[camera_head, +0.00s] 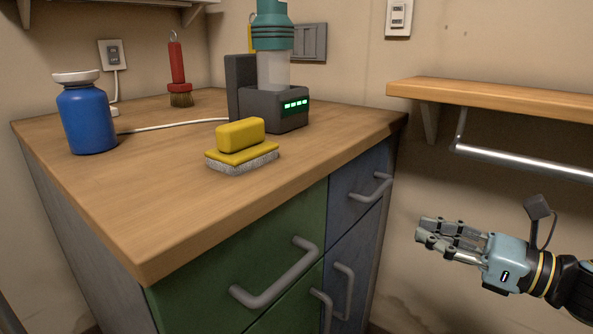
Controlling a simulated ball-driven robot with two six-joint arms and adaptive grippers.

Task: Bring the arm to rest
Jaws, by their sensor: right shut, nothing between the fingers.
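My right gripper (428,231) is at the lower right, its arm coming in from the right edge. It is shut and empty, pointing left in the open space to the right of the cabinet. It is apart from the cabinet's drawers and handles. My left gripper is not in view.
A cabinet with a wooden top (160,205) carries a blue bottle (87,118), a yellow brush (240,143), a red-handled brush (178,70) and a grey device (275,107). Handles (280,278) jut from its drawers. A shelf (500,101) with a metal rail (520,162) is above my right gripper.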

